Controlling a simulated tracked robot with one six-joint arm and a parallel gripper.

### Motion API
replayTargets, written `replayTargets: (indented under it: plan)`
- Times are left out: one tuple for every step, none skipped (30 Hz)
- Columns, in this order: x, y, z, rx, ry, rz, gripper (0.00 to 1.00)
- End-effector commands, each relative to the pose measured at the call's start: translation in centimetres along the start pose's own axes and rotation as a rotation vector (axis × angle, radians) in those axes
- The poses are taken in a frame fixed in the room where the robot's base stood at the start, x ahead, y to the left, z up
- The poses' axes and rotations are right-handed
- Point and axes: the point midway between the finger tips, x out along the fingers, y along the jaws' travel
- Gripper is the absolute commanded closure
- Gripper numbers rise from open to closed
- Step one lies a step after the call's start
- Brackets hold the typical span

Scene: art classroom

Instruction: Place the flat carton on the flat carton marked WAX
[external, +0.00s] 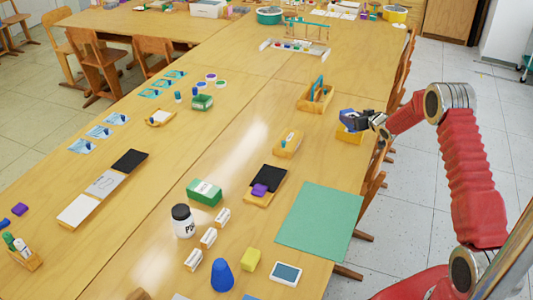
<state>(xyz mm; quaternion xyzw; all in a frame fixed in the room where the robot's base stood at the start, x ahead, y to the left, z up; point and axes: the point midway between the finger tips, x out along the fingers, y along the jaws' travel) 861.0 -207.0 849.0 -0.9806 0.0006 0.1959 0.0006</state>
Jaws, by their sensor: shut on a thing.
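My gripper (368,120) is at the right edge of the long table, with its dark fingers shut on a small blue flat carton (349,117). The fingers partly cover the carton. An orange-yellow box (348,136) shows directly under the blue carton; I cannot tell whether the two touch. A green carton (205,191) with a white label lies nearer the camera, left of the middle. No lettering is sharp enough to tell which carton is marked WAX.
A wooden carrier (316,97) with a blue handle stands behind and left of my gripper. A wooden block (288,144) and a green mat (320,220) lie nearer the camera. A white jar (183,221) stands beside the green carton. Chairs line the right edge.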

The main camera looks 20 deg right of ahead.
Motion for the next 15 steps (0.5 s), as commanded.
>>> replayTargets:
  plan:
    - [0.3,0.0,0.7,0.000,-0.002,-0.001,0.79]
    - [0.5,0.0,1.1,-0.001,-0.001,-0.001,0.79]
    - [0.6,0.0,1.5,0.000,0.000,-0.001,0.79]
    - [0.7,0.0,1.7,0.000,0.000,-0.001,0.79]
    - [0.8,0.0,1.8,0.000,0.001,-0.001,0.79]
    - [0.8,0.0,1.9,0.000,0.002,0.000,0.79]
    - [0.8,0.0,1.9,0.000,0.002,0.000,0.79]
    - [0.8,0.0,1.9,-0.001,0.003,0.000,0.79]
    - [0.8,0.0,1.9,-0.001,0.003,0.000,0.79]
    - [0.8,0.0,1.9,-0.001,0.003,0.000,0.79]
    - [0.8,0.0,1.9,-0.001,0.002,0.000,0.79]
    - [0.8,0.0,1.9,-0.001,0.002,0.000,0.79]
    - [0.8,0.0,1.9,-0.001,0.002,0.000,0.79]
    - [0.8,0.0,1.9,-0.001,0.002,0.000,0.79]
    - [0.9,0.0,2.0,-0.001,0.002,0.000,0.79]
